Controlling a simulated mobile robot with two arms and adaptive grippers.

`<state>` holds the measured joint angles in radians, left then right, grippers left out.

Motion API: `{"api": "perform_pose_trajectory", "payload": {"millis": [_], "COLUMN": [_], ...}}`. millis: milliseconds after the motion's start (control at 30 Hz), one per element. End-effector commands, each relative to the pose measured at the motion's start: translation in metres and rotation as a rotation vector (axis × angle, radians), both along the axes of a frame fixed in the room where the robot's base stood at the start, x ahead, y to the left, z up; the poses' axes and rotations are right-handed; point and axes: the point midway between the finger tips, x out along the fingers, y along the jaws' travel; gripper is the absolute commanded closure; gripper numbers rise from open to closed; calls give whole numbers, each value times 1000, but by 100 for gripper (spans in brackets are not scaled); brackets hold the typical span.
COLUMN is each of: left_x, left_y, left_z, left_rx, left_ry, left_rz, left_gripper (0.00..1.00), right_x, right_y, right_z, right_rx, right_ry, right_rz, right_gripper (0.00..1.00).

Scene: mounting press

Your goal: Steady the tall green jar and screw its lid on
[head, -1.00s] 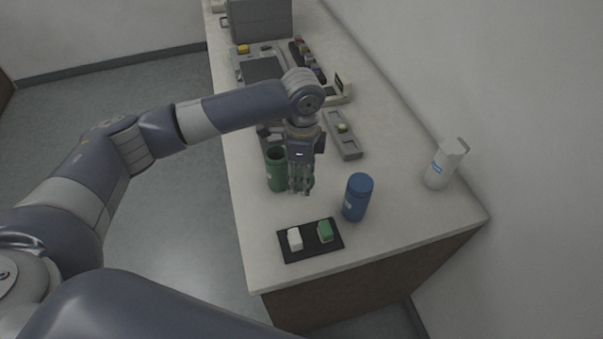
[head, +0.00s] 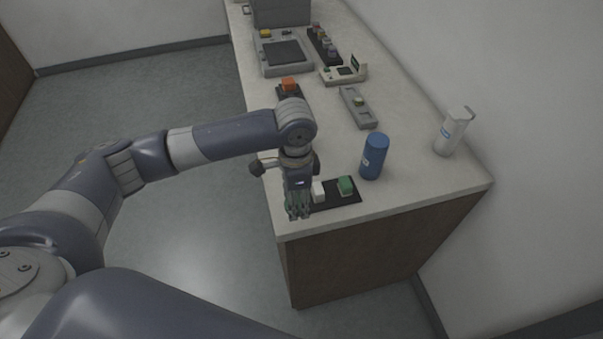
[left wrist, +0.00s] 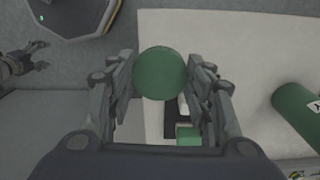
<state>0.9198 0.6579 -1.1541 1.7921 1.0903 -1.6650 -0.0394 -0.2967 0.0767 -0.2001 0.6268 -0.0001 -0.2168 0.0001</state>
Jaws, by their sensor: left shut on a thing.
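My left gripper (head: 298,212) is at the front edge of the counter, pointing down, beside the black mat. In the left wrist view its fingers are shut on the round green lid (left wrist: 160,73), seen face on. The tall green jar (left wrist: 299,114) shows at the right of the left wrist view, apart from the lid, with a white label. In the head view the jar is hidden behind my left arm. My right gripper (left wrist: 38,58) shows small and dim at the left edge of the left wrist view; its opening is unclear.
The black mat (head: 335,203) carries a white block (head: 318,192) and a green block (head: 345,186). A blue jar (head: 374,157) stands behind it, and a white bottle (head: 452,133) stands near the wall. A grey tray (head: 358,107) and devices lie farther back.

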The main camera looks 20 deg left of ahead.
Motion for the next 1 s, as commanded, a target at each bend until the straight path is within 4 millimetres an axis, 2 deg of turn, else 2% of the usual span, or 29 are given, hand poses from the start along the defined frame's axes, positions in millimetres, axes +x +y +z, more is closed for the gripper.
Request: {"api": "perform_pose_trajectory", "payload": {"millis": [67, 167, 400, 600, 800, 1000], "left_x": [-11, -25, -75, -110, -127, -130], "left_y": [3, 6, 17, 26, 30, 30], "left_z": [-8, -16, -37, -46, -48, -47], "left_rx": [2, 3, 9, 12, 10, 9], "left_ry": [5, 6, 5, -2, -9, -12], "left_rz": [69, 180, 563, 857, 1015, 1048], "left_gripper": [65, 65, 65, 65, 65, 65], "right_x": [10, 12, -7, -18, -13, -5], "right_y": [0, 0, -5, -6, -6, -5], "right_z": [-2, -4, -14, -20, -22, -21], "right_rx": [1, 0, -6, -10, -8, -6], "right_ry": [-15, -16, 13, 30, 22, 9], "right_rz": [0, 0, 0, 1, 1, 1], "right_gripper": [28, 28, 28, 28, 28, 28]}}
